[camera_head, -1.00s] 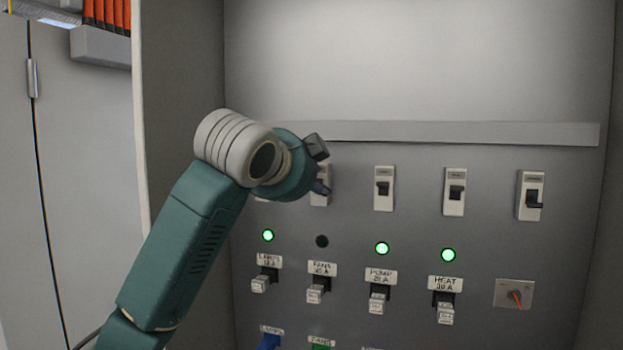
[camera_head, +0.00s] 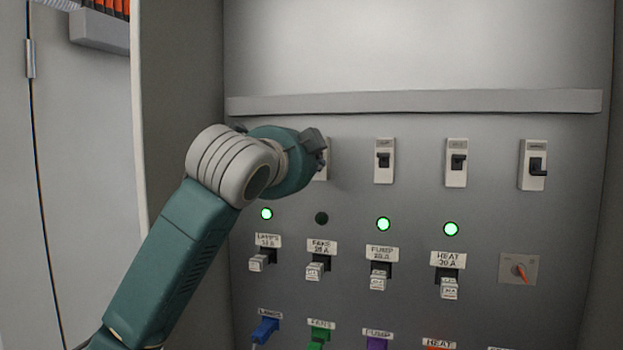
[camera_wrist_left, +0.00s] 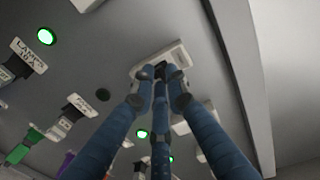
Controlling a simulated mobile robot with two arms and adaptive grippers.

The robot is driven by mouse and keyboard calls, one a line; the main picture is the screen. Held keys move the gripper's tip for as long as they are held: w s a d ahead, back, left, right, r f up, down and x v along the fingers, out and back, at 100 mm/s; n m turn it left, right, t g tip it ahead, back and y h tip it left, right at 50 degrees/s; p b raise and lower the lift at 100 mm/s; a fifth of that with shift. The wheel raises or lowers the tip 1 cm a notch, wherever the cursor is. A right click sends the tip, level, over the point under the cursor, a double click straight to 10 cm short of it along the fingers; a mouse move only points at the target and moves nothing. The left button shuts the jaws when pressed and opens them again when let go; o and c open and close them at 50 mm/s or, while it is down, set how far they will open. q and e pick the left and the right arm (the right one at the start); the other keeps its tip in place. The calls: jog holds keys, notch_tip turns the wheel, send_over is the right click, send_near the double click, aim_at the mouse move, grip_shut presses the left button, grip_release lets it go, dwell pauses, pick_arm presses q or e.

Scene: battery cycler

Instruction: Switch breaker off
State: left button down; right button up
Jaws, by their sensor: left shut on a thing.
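The breaker (camera_head: 323,173) above the FANS column is a pale upright plate on the grey panel, mostly covered by my left gripper (camera_head: 319,153). In the left wrist view, the blue fingers of the left gripper (camera_wrist_left: 160,80) meet at the breaker plate (camera_wrist_left: 178,54), shut on its small dark toggle. The toggle's position is hidden by the fingers. The FANS lamp (camera_head: 321,218) below it is dark. My right gripper is in neither view.
More breakers stand to the right, above PUMP (camera_head: 384,161), above HEAT (camera_head: 456,163) and at the far right (camera_head: 533,165). The LAMPS (camera_head: 266,214), PUMP (camera_head: 383,224) and HEAT (camera_head: 451,229) lamps glow green. A ledge (camera_head: 430,101) runs above.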

pick_arm(q)
jog(key=shift+w+d+f+t+h+b, duration=0.15)
jog(key=shift+f+t+h+b, duration=0.4)
jog(key=shift+t+b, duration=1.4)
jog(key=shift+w+f+t+h+b, duration=0.25)
jog(key=shift+f+t+b, duration=0.45)
jog(key=shift+b, duration=2.35)
jog(key=shift+w+d+f+t+h+b, duration=0.15)
jog(key=shift+f+t+h+b, duration=0.35)
jog(key=shift+t+b, duration=1.5)
jog(key=shift+a+g+b, duration=0.1)
jog(key=shift+g+b, duration=0.4)
jog(key=shift+g, duration=0.05)
jog(key=c, duration=1.7)
grip_release()
jog(key=shift+s+a, duration=0.1)
jog(key=shift+r, duration=0.1)
jog(key=shift+r, duration=0.1)
